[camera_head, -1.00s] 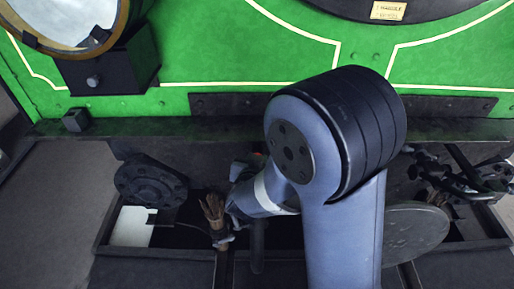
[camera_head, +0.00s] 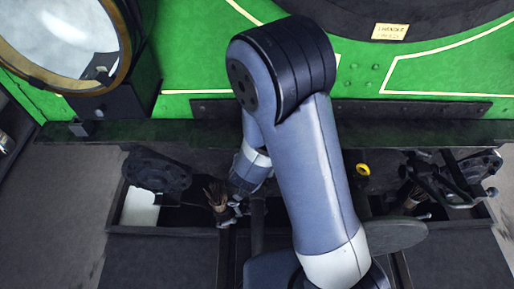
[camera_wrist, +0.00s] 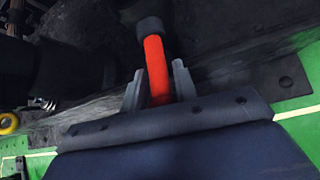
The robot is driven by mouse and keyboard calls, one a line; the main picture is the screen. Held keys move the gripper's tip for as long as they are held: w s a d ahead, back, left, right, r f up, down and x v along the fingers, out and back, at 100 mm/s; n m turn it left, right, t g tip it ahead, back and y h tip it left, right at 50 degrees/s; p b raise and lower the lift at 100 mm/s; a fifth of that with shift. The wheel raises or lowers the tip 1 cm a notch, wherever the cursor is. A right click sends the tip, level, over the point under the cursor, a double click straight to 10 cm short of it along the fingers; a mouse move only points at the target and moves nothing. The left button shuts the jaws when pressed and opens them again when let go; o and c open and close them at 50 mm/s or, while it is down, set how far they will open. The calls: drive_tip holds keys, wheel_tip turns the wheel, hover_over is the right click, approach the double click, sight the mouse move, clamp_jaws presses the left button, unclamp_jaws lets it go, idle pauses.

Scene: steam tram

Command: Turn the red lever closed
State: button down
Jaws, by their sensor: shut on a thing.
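The red lever (camera_wrist: 154,50) shows in the wrist view as a short red bar with a dark round end. It stands between the two grey fingers of my gripper (camera_wrist: 159,76), which is shut on it. The lever's lower end is hidden behind the gripper's body. In the head view my gripper (camera_head: 238,207) is below the green body's dark lower edge, beside a brown brush-like bundle (camera_head: 218,195). The lever cannot be made out there.
The green tram body (camera_head: 200,70) with a large round lamp (camera_head: 65,35) is above. A dark beam (camera_head: 410,131) runs across below it. A yellow ring (camera_head: 362,170) and dark coupling parts (camera_head: 455,180) are to the right. An open dark trough (camera_head: 165,230) lies beneath.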

drive_tip(key=shift+w+a+r, duration=0.1)
drive_tip(key=shift+w+r, duration=0.15)
drive_tip(key=shift+w, duration=0.05)
drive_tip(key=c, duration=1.5)
unclamp_jaws()
drive_tip(key=shift+o, duration=0.9)
drive_tip(key=shift+s+f, duration=0.1)
drive_tip(key=p+v, duration=0.4)
drive_tip(key=v, duration=0.7)
